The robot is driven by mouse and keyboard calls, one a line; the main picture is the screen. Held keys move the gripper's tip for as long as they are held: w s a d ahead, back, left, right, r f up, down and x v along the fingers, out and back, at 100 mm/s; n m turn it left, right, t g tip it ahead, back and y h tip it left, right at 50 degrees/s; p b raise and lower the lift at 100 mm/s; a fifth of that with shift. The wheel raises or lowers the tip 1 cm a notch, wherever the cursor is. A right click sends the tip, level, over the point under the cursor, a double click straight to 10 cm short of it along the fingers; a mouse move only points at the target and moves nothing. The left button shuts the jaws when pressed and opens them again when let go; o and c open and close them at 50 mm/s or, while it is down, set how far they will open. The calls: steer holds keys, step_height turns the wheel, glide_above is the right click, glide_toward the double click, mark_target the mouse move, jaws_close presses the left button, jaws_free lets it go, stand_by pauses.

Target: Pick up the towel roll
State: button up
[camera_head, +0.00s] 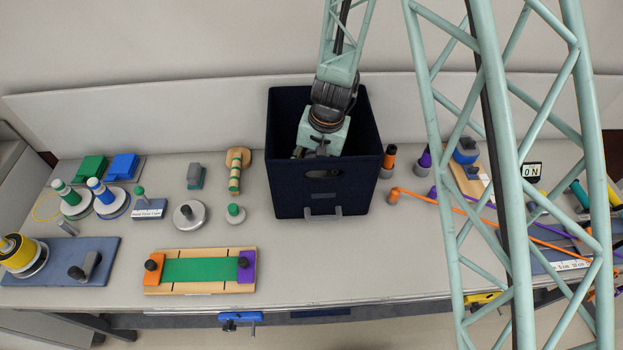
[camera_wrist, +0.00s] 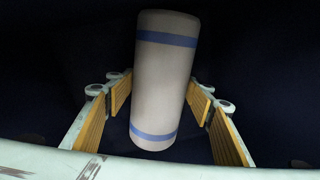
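The towel roll (camera_wrist: 165,82) is a whitish cylinder with a blue band near each end. In the wrist view it stands out against the dark inside of the bin, slightly tilted in the picture. My gripper (camera_wrist: 161,105) is open, with one yellow-padded finger on each side of the roll and a visible gap at least on the right. In the head view my gripper (camera_head: 318,150) is down inside the dark navy bin (camera_head: 322,198), and the roll is hidden there by the arm and the bin's walls.
The bin's walls stand close around my gripper. A green-topped board (camera_head: 200,270) lies in front to the left. A silver disc (camera_head: 189,215) and small pegs stand left of the bin. Orange and purple pieces (camera_head: 390,157) stand close on its right.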

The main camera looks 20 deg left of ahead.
steer(key=shift+o, duration=0.2)
steer(key=shift+f, duration=0.15)
stand_by(0.3)
steer(key=c, duration=0.4)
step_height(320, 180, up, 28)
steer(key=p, duration=0.3)
stand_by(0.8)
steer(key=shift+w, duration=0.15)
stand_by(0.6)
